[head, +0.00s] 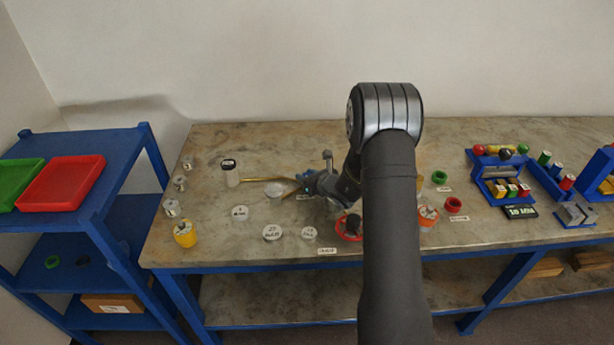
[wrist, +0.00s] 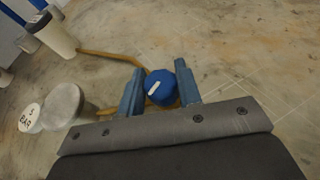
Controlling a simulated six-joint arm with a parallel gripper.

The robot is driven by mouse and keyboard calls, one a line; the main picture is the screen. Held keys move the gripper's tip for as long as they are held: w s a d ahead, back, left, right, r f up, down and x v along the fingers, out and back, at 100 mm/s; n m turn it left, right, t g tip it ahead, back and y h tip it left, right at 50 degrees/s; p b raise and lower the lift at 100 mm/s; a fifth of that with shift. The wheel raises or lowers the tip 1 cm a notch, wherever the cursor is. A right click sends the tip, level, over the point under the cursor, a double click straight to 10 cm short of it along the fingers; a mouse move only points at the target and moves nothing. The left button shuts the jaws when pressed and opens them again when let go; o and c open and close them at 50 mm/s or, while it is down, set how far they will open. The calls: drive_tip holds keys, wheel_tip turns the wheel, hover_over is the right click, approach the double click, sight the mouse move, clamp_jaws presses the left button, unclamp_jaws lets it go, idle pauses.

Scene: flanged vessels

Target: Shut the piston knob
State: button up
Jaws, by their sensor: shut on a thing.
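The blue round knob (wrist: 171,84), with a short white mark on its top, sits between the two fingers of my gripper (wrist: 160,88) in the wrist view. The fingers are shut on its sides. The white mark points slantwise, toward the lower left. In the head view my gripper (head: 306,184) is low over the middle of the workbench, and the knob is too small there to tell its turn. Yellow-brown hose (wrist: 108,55) runs up to the knob's spot, and its fitting below is mostly hidden.
A white cylinder (head: 230,174) with a dark-labelled top stands left of the gripper at the hose's other end. White labelled discs (head: 272,232) lie in front. A red ring part (head: 346,236) stands near my arm. Steel and yellow vessels (head: 185,235) line the left edge.

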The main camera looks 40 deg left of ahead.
drive_tip(key=shift+n+g+y, duration=0.3)
drive_tip(key=shift+n+g, duration=1.2)
drive_tip(key=shift+g, duration=0.1)
drive_tip(key=o, duration=1)
drive_tip(key=shift+c, duration=0.2)
drive_tip(key=v, duration=1.7)
drive_tip(key=shift+w+d+r, duration=0.1)
drive_tip(key=shift+d+r, duration=0.05)
drive_tip(key=shift+d, duration=0.05)
drive_tip(key=shift+a, duration=0.1)
